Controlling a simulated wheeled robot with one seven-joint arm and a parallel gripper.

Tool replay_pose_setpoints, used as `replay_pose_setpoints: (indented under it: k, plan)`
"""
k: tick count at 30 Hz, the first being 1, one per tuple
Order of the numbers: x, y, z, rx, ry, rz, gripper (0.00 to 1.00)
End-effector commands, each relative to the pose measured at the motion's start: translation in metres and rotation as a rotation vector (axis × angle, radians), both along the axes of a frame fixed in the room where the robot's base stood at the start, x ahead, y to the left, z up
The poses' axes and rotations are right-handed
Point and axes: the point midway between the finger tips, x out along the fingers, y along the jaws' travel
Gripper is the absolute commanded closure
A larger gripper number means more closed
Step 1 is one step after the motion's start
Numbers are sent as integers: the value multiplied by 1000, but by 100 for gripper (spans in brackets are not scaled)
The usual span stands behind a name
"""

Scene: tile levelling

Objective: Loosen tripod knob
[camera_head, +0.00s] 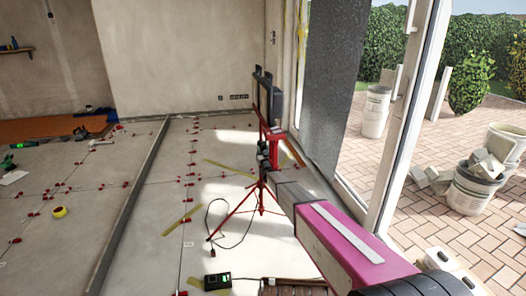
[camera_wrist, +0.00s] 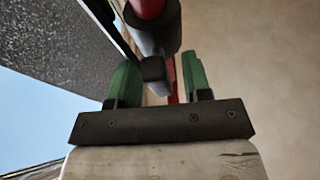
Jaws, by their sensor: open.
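The red tripod (camera_head: 250,200) stands on the tile floor by the window wall, with a dark flat panel (camera_head: 263,88) on top of its post. In the wrist view a small black knob (camera_wrist: 153,69) sits on a dark collar, with a red tube (camera_wrist: 150,7) above it. My gripper (camera_wrist: 158,58) has two green fingers, open, one on each side of the knob. Gaps show between the fingers and the knob.
A black cable (camera_head: 228,243) loops on the floor near the tripod's feet. Red levelling clips dot the tiles. A glass door frame (camera_head: 400,130) stands close on the right.

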Motion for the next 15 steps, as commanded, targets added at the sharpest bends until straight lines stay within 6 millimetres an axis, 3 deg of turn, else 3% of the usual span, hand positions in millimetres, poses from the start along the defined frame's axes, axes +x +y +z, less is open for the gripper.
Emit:
replay_pose_setpoints:
  k: [8, 15]
  plan:
    - [-23, -7, -9, -1, 2, 0, 55]
    - [-63, -18, -25, -1, 2, 0, 55]
